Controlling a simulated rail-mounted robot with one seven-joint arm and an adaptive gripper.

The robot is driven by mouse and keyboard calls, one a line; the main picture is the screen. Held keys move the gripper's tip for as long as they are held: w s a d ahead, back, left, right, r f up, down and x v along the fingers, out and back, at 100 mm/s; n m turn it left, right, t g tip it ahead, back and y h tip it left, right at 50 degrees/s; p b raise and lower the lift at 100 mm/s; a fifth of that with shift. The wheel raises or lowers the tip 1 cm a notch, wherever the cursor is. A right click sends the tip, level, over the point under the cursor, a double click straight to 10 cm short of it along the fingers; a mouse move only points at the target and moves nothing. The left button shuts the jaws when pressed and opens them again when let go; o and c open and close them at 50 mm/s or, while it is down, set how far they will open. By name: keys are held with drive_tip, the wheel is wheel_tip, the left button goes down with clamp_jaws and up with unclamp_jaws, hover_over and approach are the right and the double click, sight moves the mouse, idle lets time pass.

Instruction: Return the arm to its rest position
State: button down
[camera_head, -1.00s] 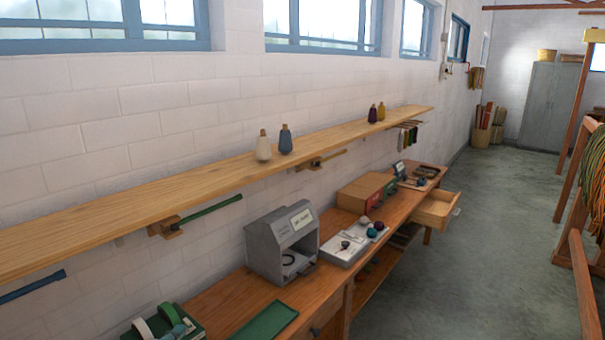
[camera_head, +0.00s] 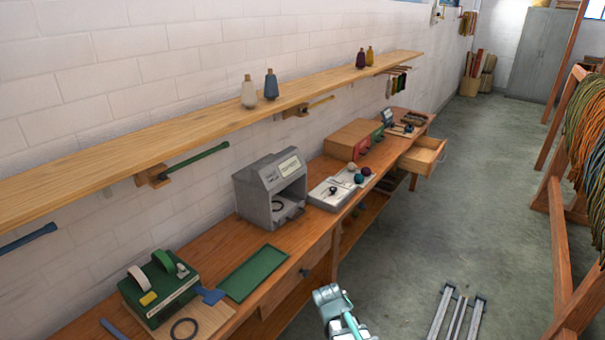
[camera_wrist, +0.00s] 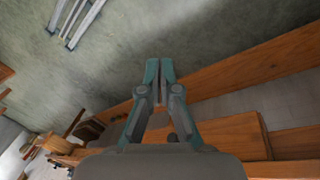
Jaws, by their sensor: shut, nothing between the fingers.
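My gripper (camera_wrist: 159,72) shows in the wrist view, with its two teal-tipped fingers closed together and nothing between them. Below the fingers in that view are wooden boards and the grey-green floor, apart from the fingertips. In the head view a grey and teal part of my arm (camera_head: 338,312) shows at the bottom edge, over the floor in front of the workbench (camera_head: 225,300). The rest of the arm is out of the picture.
The bench carries a green tray (camera_head: 256,273), a grey box-like device (camera_head: 270,190) and a tape dispenser (camera_head: 160,285). A drawer (camera_head: 422,156) stands open at its far end. A wall shelf (camera_head: 200,118) runs above. A rack of skeins (camera_head: 580,140) stands right.

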drive_tip(key=s+d+f+m+g+y, duration=0.2)
drive_tip(key=s+d+f+m+y, duration=0.15)
drive_tip(key=s+d, duration=0.2)
drive_tip(key=s+f+g+b, duration=0.6)
drive_tip(key=s+f+b, duration=0.8)
drive_tip(key=s+f, duration=1.4)
wheel_tip(320, 180, down, 4)
drive_tip(key=shift+s+f+h+b, duration=0.25)
drive_tip(key=shift+s+h+b, duration=0.1)
drive_tip(key=shift+h, duration=0.1)
